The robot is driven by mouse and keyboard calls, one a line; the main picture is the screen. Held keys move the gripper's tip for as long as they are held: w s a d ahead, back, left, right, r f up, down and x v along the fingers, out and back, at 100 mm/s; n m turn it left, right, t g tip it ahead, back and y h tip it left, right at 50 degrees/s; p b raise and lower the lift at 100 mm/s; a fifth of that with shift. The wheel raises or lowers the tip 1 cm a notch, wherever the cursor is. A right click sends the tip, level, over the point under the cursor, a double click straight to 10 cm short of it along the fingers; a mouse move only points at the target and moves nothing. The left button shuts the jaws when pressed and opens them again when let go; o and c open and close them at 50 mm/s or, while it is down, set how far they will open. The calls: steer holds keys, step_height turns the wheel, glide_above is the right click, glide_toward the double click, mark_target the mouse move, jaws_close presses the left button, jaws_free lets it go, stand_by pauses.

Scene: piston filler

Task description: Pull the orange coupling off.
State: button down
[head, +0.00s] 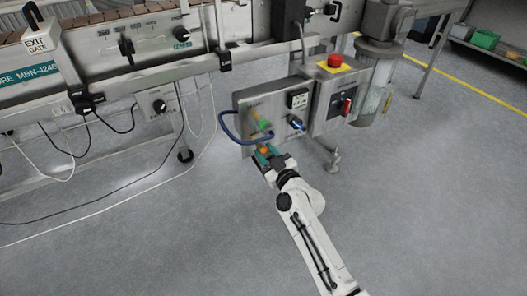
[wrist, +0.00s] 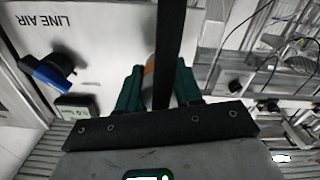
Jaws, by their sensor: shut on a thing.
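The orange coupling (head: 264,150) is low on the front of the grey panel, at the end of the dark blue hose (head: 226,132). In the wrist view its orange band (wrist: 149,70) shows between the teal fingers, with a pale grey part nearer me. My gripper (head: 263,154) is shut on the coupling; it also fills the lower middle of the wrist view (wrist: 157,85). A dark upright bar, perhaps the hose, crosses close to the wrist camera and hides part of the coupling. I cannot tell whether the coupling is still joined to the panel.
The panel (head: 243,98) carries a green fitting (head: 264,125) above the coupling and a blue-handled knob (head: 297,123) to the right, also in the wrist view (wrist: 47,74). A control box (head: 328,117) with a red button (head: 335,60) stands right. The floor in front is open; cables hang left.

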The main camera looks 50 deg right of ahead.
steer(key=shift+r, duration=0.15)
steer(key=c, duration=1)
jaws_free()
steer(key=shift+s+a, duration=0.1)
steer(key=shift+a, duration=0.05)
steer(key=shift+o, duration=1.2)
steer(key=shift+s, duration=0.1)
steer(key=v, duration=1)
steer(key=shift+s+b, duration=0.3)
